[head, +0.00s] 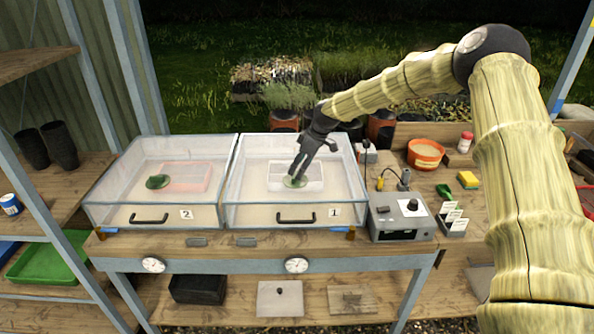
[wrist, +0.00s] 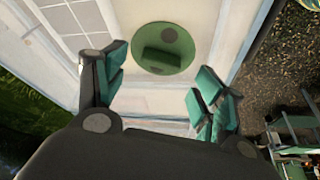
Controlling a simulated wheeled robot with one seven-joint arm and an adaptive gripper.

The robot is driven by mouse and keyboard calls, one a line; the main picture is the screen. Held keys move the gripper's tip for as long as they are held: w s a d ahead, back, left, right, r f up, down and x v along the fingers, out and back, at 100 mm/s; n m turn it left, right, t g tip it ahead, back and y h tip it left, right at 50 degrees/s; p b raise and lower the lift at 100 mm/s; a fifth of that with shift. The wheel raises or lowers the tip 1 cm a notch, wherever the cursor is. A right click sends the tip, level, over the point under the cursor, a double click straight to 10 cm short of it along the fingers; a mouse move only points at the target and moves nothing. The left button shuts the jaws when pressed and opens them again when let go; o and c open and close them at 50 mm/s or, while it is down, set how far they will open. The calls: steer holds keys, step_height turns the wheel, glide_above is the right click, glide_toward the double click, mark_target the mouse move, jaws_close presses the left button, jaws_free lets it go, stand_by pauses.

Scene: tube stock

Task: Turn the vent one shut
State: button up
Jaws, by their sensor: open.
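The vent one (head: 296,183) is a round green disc on the clear lid of the box labelled 1 (head: 240,215). In the wrist view the green disc (wrist: 163,63) shows a raised grip bar across it and a dark round spot near its edge. My gripper (head: 298,174) is over this lid at the vent and hides part of it. In the wrist view the gripper (wrist: 158,92) is open and empty, its green-padded fingers apart, with the disc beyond their tips. I cannot tell whether the fingers touch the disc.
A second clear box (head: 95,214), labelled 2, stands to the left with its own green vent (head: 157,182). A grey control unit (head: 402,216) with a black knob stands to the right. An orange pot (head: 425,154) and a yellow sponge (head: 468,180) are farther right.

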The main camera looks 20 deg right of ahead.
steer(key=shift+p+x, duration=0.6)
steer(key=shift+x, duration=1.25)
steer(key=c, duration=1)
